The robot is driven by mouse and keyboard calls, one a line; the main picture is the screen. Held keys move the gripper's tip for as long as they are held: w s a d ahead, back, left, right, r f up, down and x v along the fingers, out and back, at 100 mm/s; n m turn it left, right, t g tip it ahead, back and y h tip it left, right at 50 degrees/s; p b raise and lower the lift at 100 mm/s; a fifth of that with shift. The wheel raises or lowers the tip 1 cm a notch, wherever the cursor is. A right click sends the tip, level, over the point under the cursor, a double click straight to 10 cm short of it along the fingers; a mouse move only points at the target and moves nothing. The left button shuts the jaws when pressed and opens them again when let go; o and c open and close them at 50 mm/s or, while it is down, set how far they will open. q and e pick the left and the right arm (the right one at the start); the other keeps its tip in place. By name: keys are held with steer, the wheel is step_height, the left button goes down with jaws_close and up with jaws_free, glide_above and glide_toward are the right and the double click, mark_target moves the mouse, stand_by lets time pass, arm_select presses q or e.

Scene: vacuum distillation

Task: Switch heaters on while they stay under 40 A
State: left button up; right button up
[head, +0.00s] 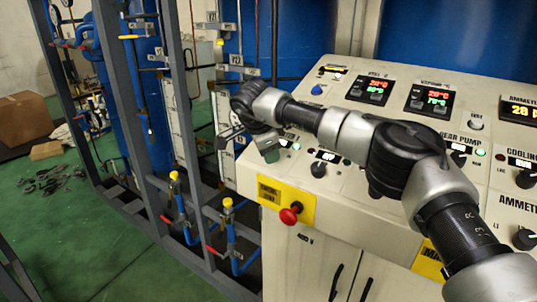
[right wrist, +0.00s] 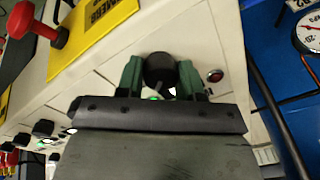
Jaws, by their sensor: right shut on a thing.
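In the head view my right gripper (head: 266,146) is at the left end of the sloped control panel (head: 310,98). In the right wrist view its green fingers (right wrist: 160,78) are shut on a round black knob (right wrist: 161,66), one on each side. A red lamp (right wrist: 215,76) sits beside this knob, and a lit green spot (right wrist: 155,97) shows just below it. Another black knob (head: 319,170) stands to the right on the panel. The ammeter display (head: 518,111) shows yellow digits that look like 20, cut by the picture edge. My left gripper is not in view.
Two temperature displays (head: 369,90) (head: 430,99) with red and green digits are on the upper panel. A red emergency button (head: 290,214) on a yellow plate sticks out of the front. My right arm hides part of the panel. Pipes and grey frame posts (head: 187,130) stand left.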

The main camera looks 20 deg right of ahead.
steer(key=shift+m+b, duration=0.3)
steer(key=shift+m, duration=0.8)
steer(key=o, duration=0.9)
steer(key=b+v, duration=0.2)
steer(key=v, duration=0.9)
steer(key=shift+f, duration=0.15)
